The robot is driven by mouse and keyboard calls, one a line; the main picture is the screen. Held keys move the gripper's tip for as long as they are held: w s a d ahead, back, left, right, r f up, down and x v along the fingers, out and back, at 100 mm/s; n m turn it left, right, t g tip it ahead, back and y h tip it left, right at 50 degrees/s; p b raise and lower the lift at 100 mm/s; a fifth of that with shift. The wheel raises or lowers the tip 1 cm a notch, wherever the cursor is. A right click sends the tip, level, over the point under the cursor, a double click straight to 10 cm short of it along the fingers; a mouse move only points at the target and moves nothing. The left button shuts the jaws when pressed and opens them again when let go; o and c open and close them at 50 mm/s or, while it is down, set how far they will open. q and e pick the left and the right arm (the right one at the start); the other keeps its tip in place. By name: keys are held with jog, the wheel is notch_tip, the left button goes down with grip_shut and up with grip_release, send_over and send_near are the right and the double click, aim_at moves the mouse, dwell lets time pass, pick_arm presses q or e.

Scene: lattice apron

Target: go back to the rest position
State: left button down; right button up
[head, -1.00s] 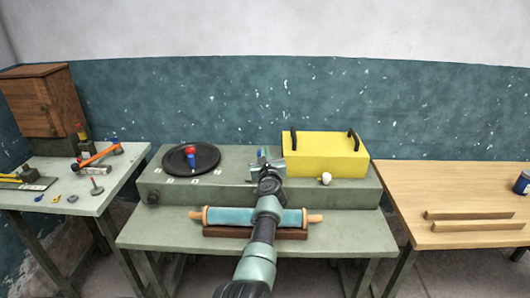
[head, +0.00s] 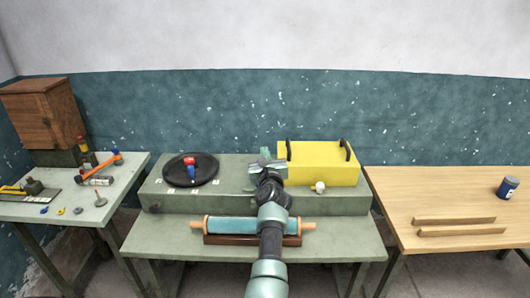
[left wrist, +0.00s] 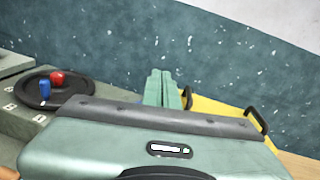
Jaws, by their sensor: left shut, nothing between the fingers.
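My left gripper (head: 266,160) is shut and empty. In the head view it is over the raised grey-green step, just left of the yellow box (head: 318,165). In the left wrist view the two green fingers (left wrist: 163,88) are together, with the yellow box (left wrist: 228,115) to their right. My left arm reaches forward from the bottom of the head view, across a blue roller (head: 230,225) with wooden ends lying in a dark red cradle. My right gripper does not show in either view.
A white knob (head: 319,187) is before the box. The left table (head: 70,208) carries tools and a wooden cabinet (head: 42,113). The right table (head: 390,200) holds two wooden strips and a blue jar (head: 508,187).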

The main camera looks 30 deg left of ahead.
pick_arm(q)
jog(key=shift+s, duration=0.1)
